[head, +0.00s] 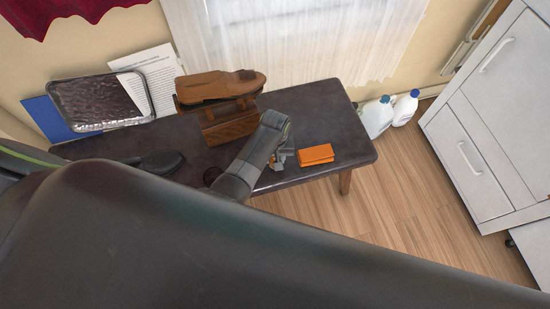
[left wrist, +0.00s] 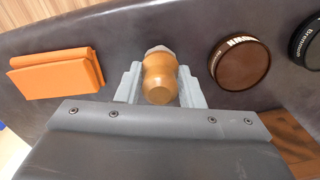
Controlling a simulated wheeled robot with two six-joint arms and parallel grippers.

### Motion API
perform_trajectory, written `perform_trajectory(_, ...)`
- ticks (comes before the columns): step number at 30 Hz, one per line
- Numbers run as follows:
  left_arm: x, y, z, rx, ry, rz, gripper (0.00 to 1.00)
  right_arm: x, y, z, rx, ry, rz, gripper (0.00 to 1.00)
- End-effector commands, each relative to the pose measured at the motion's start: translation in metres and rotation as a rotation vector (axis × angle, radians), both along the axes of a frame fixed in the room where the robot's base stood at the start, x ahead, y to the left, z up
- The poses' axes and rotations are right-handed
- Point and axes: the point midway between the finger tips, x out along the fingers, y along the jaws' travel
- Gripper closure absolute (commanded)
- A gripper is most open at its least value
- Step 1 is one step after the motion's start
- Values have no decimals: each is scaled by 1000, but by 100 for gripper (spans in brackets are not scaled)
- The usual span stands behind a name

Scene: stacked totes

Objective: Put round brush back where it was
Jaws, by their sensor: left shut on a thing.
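My left gripper (head: 281,158) is low over the front right part of the dark bench. In the left wrist view the gripper (left wrist: 160,88) is shut on the round brush (left wrist: 160,78), with its grey fingers on either side. The brush shows as a rounded, tan wooden handle with a greyish end at the top. In the head view my gripper and arm hide most or all of the brush. I cannot tell whether it touches the bench. My right gripper is not in view.
An orange folded item (head: 316,154) lies right of the gripper. A brown round tin (left wrist: 239,62) and a black tin (left wrist: 306,42) are on the other side. A black shoe (head: 160,162) lies left on the bench (head: 310,103).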

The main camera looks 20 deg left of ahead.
Motion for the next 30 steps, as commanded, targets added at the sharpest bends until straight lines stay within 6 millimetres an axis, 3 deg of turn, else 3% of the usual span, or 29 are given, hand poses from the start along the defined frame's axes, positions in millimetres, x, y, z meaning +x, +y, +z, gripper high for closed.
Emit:
perform_trajectory(12,0,0,-7,0,-1,0,88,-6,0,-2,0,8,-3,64)
perform_trajectory(13,1,0,-7,0,-1,0,64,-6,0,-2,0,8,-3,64)
perform_trajectory(18,0,0,-6,0,-1,0,44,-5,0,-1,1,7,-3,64)
perform_trajectory(26,0,0,-6,0,-1,0,44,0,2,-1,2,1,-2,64)
perform_trajectory(30,1,0,4,0,-2,1,44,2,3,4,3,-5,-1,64)
